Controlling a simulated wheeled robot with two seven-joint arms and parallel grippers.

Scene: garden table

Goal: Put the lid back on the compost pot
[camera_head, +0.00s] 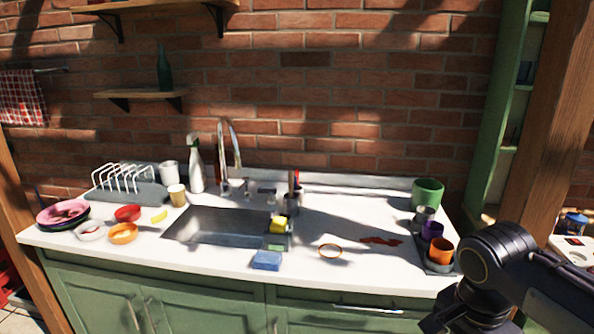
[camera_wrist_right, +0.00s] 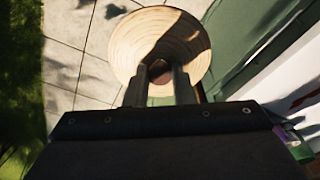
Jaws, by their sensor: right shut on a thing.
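A round, pale wooden lid (camera_wrist_right: 180,43) fills the upper middle of the right wrist view, partly in shadow. My right gripper (camera_wrist_right: 160,78) is shut on it near its middle, where the fingers hide part of it. Paving and grass show beyond the lid. In the head view my right arm comes in at the lower right; its fingers and the lid are out of that view. A green pot (camera_head: 428,192), seemingly the compost pot, stands upright and uncovered at the counter's back right. My left gripper is not in view.
A dark tray (camera_head: 439,267) with several coloured cups stands in front of the green pot. A ring-rimmed dish (camera_head: 330,251), red spill (camera_head: 380,241) and blue sponge (camera_head: 267,260) lie on the white counter (camera_head: 350,216). The sink (camera_head: 215,226) is left of them.

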